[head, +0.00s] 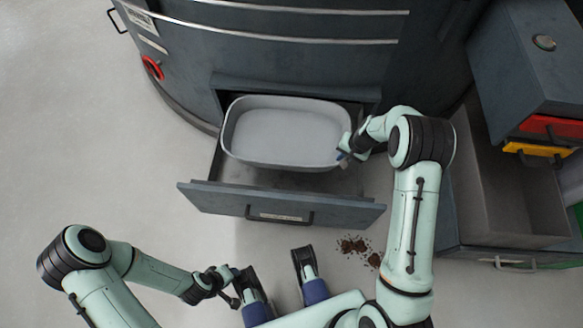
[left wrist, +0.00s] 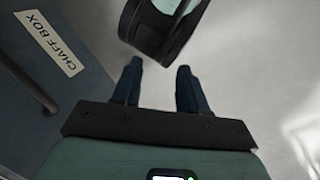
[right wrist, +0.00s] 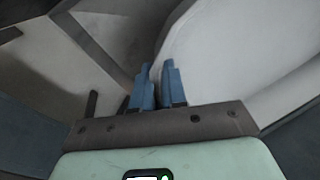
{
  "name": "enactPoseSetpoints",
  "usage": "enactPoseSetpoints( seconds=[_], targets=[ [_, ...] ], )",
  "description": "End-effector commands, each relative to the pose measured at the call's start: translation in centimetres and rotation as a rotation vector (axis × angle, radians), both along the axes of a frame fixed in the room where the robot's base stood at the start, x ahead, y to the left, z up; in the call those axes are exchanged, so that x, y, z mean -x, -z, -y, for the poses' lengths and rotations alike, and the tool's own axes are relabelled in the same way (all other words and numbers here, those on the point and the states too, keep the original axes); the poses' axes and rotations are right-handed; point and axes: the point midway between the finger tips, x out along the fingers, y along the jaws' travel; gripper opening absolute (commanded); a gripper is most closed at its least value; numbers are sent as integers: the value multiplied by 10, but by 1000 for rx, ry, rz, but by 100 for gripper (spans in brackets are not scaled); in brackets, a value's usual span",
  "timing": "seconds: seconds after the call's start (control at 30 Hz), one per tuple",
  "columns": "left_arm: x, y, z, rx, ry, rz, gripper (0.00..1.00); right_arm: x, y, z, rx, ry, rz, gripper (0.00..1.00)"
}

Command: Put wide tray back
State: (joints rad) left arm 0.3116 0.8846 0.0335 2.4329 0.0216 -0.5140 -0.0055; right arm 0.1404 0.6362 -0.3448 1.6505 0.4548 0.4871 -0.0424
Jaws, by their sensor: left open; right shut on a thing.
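The wide tray (head: 287,137) is a light grey, empty, rounded pan. It is level over the back part of the pulled-out drawer (head: 205,196), and I cannot tell whether it rests on the drawer's floor. My right gripper (head: 344,152) is shut on the tray's right rim. In the right wrist view the fingers (right wrist: 157,78) pinch the edge of the tray (right wrist: 235,70). My left gripper (head: 235,301) is low in front of the drawer, away from the tray. Its fingers (left wrist: 158,75) are apart with nothing between them.
The drawer front has a handle (head: 280,216), and a "CHAFF BOX" label (left wrist: 48,43) shows in the left wrist view. A round dark machine (head: 285,55) stands behind. At the right is another open bin (head: 510,190). Brown crumbs (head: 354,245) lie on the floor. Floor at the left is clear.

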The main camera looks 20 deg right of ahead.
Motion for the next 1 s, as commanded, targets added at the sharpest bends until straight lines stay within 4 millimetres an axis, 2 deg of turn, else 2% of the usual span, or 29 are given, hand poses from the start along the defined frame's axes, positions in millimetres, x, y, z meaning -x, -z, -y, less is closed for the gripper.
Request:
enactPoseSetpoints(
  seconds=[0.23, 0.7, 0.83, 1.0],
  targets=[
    [-5, 5, -2, -5, -5, 12, 43, 0, 13, 6, 0, 16, 0, 0],
    [-53, 42, -27, -69, -57, 137, 43, 1, 133, 5, -1, 15, -2, 0],
    [-61, 47, -32, -80, -65, 157, 43, 1, 153, 5, -1, 14, 0, 0],
    [-50, 53, -32, -77, -64, 124, 43, 0, 163, 5, -1, 13, 2, 0]
  ],
)
